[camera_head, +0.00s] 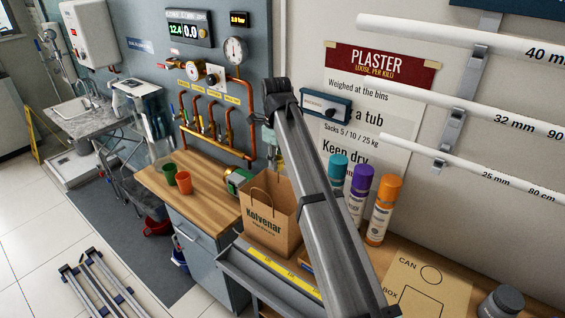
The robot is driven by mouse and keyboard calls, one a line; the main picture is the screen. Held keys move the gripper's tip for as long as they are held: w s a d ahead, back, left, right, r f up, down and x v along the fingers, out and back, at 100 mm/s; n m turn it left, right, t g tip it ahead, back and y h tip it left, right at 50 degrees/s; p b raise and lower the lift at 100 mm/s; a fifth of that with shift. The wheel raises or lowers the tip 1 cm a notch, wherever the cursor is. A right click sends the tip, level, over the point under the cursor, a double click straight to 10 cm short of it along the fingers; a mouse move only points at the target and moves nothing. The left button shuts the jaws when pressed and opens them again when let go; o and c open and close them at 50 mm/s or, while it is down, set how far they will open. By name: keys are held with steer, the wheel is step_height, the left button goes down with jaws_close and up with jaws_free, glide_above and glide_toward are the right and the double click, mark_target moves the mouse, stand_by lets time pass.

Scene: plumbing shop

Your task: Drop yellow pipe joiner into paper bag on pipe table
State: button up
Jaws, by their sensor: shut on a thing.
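My arm crosses the view from the lower right to above the bag. My gripper (274,152) hangs down from the arm's far end, just above the back of the bag's mouth. It is small and partly covered by my arm.
Green (169,173) and orange (184,182) cups stand farther left. Copper pipes (246,110) rise behind. Several spray cans, including an orange-capped one (383,208), stand right of my arm. A grey tray edge (240,262) runs in front.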

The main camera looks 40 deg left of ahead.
steer(key=shift+f+b, duration=1.4)
steer(key=shift+f, duration=1.55)
steer(key=o, duration=0.9)
step_height(320, 180, up, 12)
